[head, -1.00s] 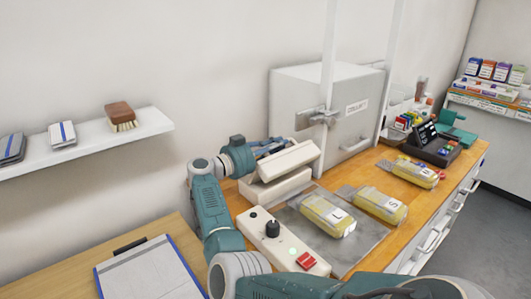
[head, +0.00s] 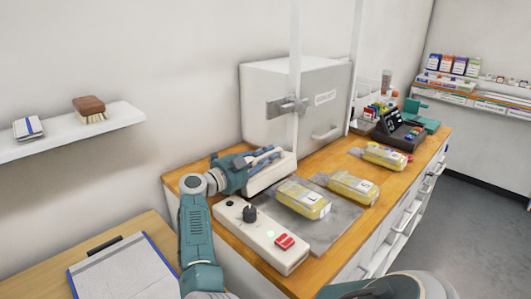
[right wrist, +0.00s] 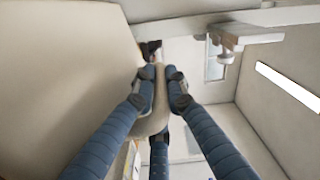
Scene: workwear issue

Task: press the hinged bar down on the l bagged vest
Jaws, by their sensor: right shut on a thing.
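The l bagged vest (head: 303,198), a yellow bag with a white label, lies on the grey metal plate (head: 345,222). Its back end is at the cream sealer, where the bar hides the exact contact. The hinged bar (head: 284,166) is down along its base. My right gripper (head: 270,154) is over the bar, its blue fingers shut on it. In the right wrist view the fingers (right wrist: 161,75) close on a beige part. My left gripper is not in view.
Two more yellow bags (head: 352,187) (head: 383,156) lie to the right. A grey cabinet (head: 290,105) stands behind. A clipboard (head: 125,270) lies at lower left.

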